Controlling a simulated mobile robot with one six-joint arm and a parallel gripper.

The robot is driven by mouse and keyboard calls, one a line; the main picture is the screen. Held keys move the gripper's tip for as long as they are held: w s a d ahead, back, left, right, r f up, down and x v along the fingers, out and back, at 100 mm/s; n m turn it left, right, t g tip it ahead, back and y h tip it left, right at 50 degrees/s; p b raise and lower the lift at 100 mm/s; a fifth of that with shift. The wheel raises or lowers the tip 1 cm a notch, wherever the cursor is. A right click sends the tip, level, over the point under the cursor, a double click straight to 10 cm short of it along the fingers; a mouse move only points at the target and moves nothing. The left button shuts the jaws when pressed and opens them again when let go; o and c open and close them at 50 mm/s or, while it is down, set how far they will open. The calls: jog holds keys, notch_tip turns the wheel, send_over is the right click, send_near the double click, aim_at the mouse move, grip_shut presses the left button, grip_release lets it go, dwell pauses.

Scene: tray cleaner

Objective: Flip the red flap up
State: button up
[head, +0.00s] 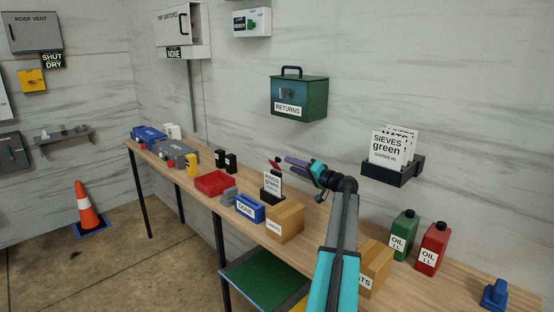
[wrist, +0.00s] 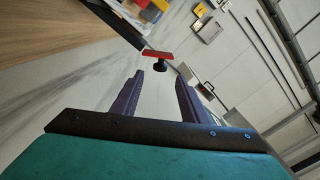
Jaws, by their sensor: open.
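The red flap (head: 275,164) shows in the head view as a small red piece with a dark part beside it, just above the card holder on the bench. In the wrist view the red flap (wrist: 158,54) is a thin red plate seen nearly edge-on, with a black round knob (wrist: 160,66) on its near side. My gripper (head: 287,162) is open, its purple fingers pointing left towards the flap. In the wrist view my gripper (wrist: 160,78) has the knob just beyond and between its fingertips, apart from both. Nothing is held.
The card holder (head: 272,186) stands below the flap. A cardboard box (head: 285,222), blue bin (head: 250,208) and red tray (head: 213,182) stand nearby on the bench. The green returns box (head: 300,97) hangs on the wall behind. Oil cans (head: 403,235) stand at the right.

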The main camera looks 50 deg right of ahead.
aim_at(278, 159)
jog(key=w+p, duration=0.1)
jog(key=w, duration=0.5)
jog(key=w+d+p, duration=0.1)
jog(key=w, duration=0.2)
jog(key=shift+p, duration=0.35)
jog(key=shift+c, duration=0.2)
jog(key=c, duration=1)
